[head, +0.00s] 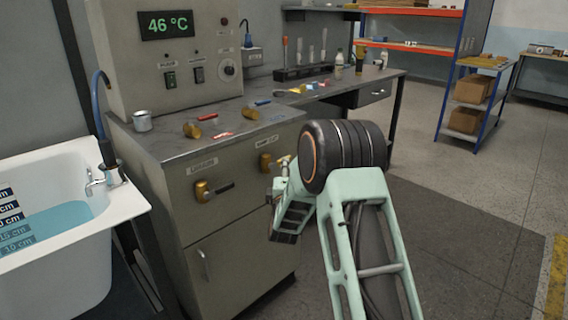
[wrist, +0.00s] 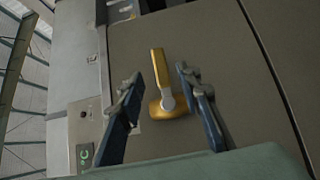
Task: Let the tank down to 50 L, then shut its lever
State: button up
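The tank is a white tub (head: 95,160) at the left of the head view, with blue water (head: 48,226) and a depth scale marked in cm (head: 10,207). The water stands below the upper marks. Two levers are on the cabinet front. The left lever (head: 205,190) has a brass body and a dark handle pointing right. The right lever (head: 265,161) is brass, beside my gripper (wrist: 160,76) and partly hidden. In the wrist view my gripper is open, with a brass lever (wrist: 158,66) between its fingers. I cannot tell whether they touch it.
The grey cabinet (head: 235,235) carries a panel reading 46 °C (head: 167,25) and switches. A metal cup (head: 142,121) and several small fittings lie on its top. A bench (head: 330,88) stands behind. Floor at the right (head: 440,190) is clear, before a shelf rack (head: 472,95).

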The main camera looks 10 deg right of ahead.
jog(key=w, duration=0.2)
jog(key=w+b, duration=0.1)
jog(key=w, duration=0.1)
jog(key=w+d, duration=0.1)
jog(key=w, duration=0.2)
jog(key=shift+w, duration=0.1)
grip_shut()
dwell(0.3)
